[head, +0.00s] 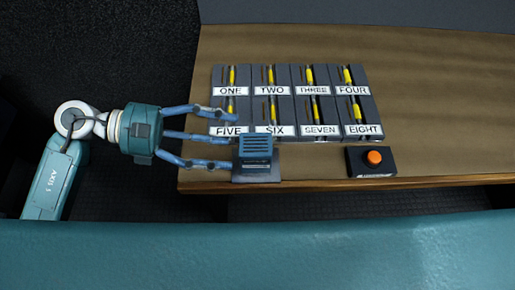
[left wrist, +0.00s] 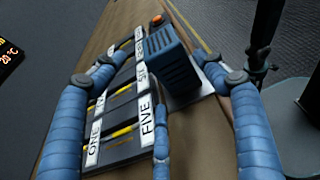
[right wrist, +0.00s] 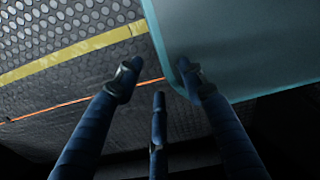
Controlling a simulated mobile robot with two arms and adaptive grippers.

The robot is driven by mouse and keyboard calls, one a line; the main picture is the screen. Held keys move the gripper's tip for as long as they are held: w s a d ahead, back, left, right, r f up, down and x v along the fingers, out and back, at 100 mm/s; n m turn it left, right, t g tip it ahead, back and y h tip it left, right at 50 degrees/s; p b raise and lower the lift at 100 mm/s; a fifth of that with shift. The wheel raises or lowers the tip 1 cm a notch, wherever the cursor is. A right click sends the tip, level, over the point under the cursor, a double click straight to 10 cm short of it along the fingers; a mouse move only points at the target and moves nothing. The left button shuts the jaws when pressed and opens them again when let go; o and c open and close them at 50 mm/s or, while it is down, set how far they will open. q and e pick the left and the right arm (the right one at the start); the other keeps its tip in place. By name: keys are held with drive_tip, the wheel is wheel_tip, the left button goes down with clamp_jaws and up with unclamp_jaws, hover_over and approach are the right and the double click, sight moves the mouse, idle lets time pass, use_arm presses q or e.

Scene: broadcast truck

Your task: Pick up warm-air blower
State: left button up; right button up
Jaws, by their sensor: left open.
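The warm-air blower appears to be the blue slatted box (head: 256,146) at the front edge of the wooden desk. In the left wrist view the blower (left wrist: 171,60) lies ahead, between the spread fingers. My left gripper (head: 229,138) is open and empty, reaching in from the left, its fingertips close to the blower's left side. Whether any finger touches it cannot be told. My right gripper (right wrist: 159,70) is open and empty, away from the desk, and shows only in the right wrist view.
Several dark switch modules labelled ONE to EIGHT (head: 291,102) stand in two rows just behind the blower. An orange button on a black box (head: 373,160) sits to the right. The wooden desk (head: 440,110) is clear further right. A teal surface (right wrist: 245,45) is near my right gripper.

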sight(249, 146)
use_arm(q)
drive_tip(key=shift+d, duration=0.4)
drive_tip(key=p+x, duration=0.2)
drive_tip(key=x, duration=0.2)
drive_tip(key=shift+s+d+f, duration=0.1)
drive_tip(key=shift+s+f, duration=0.1)
drive_tip(key=shift+d+f, duration=0.35)
drive_tip(key=shift+d, duration=0.15)
drive_tip(key=shift+a, duration=0.1)
drive_tip(key=c, duration=1.2)
drive_tip(key=shift+r, duration=0.1)
drive_tip(key=shift+c, duration=0.5)
use_arm(e)
drive_tip(key=r, duration=0.2)
drive_tip(key=shift+d+r, duration=0.3)
drive_tip(key=shift+d, duration=0.1)
use_arm(q)
drive_tip(key=shift+r, duration=0.1)
